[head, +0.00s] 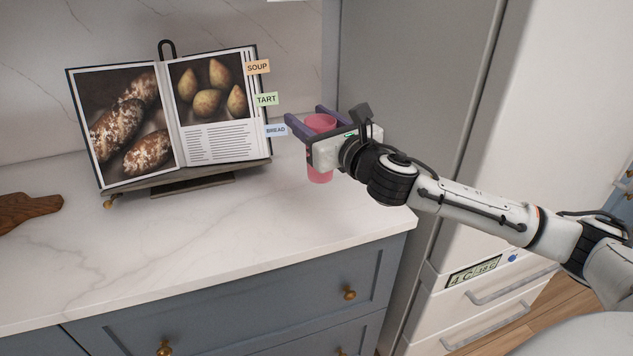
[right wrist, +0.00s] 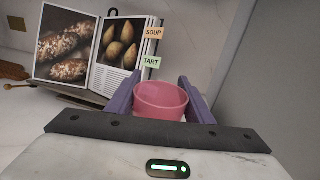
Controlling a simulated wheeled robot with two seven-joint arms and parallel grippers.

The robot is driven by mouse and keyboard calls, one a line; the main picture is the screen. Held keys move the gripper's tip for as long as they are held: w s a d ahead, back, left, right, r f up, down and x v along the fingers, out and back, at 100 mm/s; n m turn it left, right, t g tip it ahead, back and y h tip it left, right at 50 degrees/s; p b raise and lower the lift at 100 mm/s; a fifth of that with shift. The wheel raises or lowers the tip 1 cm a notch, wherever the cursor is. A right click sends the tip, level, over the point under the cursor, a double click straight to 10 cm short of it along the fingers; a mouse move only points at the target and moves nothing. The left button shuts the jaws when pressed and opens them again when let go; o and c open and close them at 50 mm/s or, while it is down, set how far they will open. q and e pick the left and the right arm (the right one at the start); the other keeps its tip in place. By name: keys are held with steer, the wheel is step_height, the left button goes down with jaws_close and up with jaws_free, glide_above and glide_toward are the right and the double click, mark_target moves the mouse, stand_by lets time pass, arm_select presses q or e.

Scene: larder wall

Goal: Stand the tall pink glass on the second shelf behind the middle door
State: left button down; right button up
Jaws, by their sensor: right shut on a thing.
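The tall pink glass (head: 320,174) is upright at the right end of the marble counter, close to the tall grey cabinet side. My right gripper (head: 305,118) is shut on it, with its purple fingers on either side of the upper part. In the right wrist view the glass (right wrist: 161,101) shows its open rim between the two fingers (right wrist: 160,95). I cannot tell whether its base touches the counter. My left gripper is not in view. No shelf and no middle door can be made out.
An open cookbook (head: 208,148) with coloured tabs stands on a stand (head: 193,187) just left of the glass. A wooden board (head: 27,208) lies at the far left. The counter's front (head: 230,240) is clear. Blue drawers (head: 260,300) are below, and a tall white unit (head: 560,110) stands at right.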

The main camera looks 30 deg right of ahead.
steer(key=shift+w+d+r, duration=0.3)
steer(key=shift+d, duration=0.05)
step_height(320, 180, down, 9)
steer(key=b, duration=0.2)
steer(key=shift+f, duration=0.2)
steer(key=shift+f, duration=0.15)
steer(key=o, duration=1.6)
